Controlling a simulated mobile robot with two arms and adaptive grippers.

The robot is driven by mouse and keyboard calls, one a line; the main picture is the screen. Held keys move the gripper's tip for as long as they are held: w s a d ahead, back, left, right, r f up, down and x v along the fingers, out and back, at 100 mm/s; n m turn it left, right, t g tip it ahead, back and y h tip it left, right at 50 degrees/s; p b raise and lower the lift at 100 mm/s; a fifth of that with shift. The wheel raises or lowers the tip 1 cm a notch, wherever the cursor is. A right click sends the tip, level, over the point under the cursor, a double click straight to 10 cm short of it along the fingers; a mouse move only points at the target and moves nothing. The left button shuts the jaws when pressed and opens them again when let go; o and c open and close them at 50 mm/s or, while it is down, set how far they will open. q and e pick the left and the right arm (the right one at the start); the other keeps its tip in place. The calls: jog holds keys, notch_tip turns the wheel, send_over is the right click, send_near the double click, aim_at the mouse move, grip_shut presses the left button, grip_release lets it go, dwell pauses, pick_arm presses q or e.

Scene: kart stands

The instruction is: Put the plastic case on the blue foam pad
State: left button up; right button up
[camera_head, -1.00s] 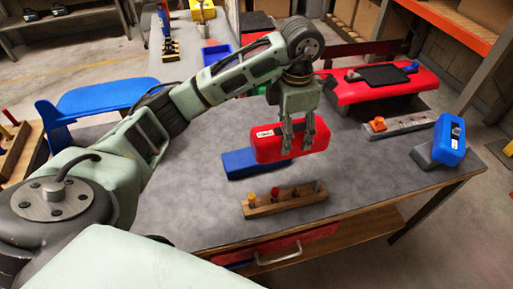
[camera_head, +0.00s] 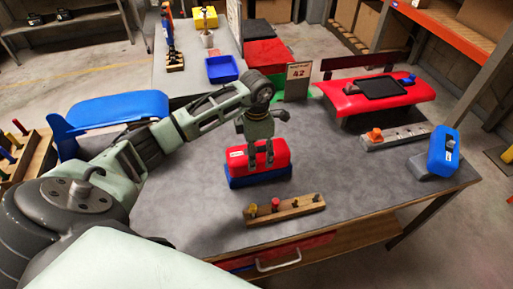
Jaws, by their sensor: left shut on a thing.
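The plastic case (camera_head: 282,154) is a red box with a small white label. It is on or just over the blue foam pad (camera_head: 262,180), lined up with it; I cannot tell whether the two touch. The pad lies flat on the grey table, and mostly its front side shows below the case. My left gripper (camera_head: 261,166) points down with its fingers shut on the case, covering part of its front. My right gripper is not in view.
A wooden block with pegs (camera_head: 284,210) lies in front of the pad. A power strip (camera_head: 396,137) and a blue case on a grey stand (camera_head: 443,152) are at the right. A red kart part (camera_head: 365,101) stands at the back right.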

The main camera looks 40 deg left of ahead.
pick_arm(q)
jog(key=shift+w, duration=0.1)
jog(key=shift+f+b, duration=0.2)
jog(key=shift+b, duration=0.15)
jog(key=o, duration=1.4)
jog(key=shift+r, duration=0.1)
jog(key=shift+r, duration=0.1)
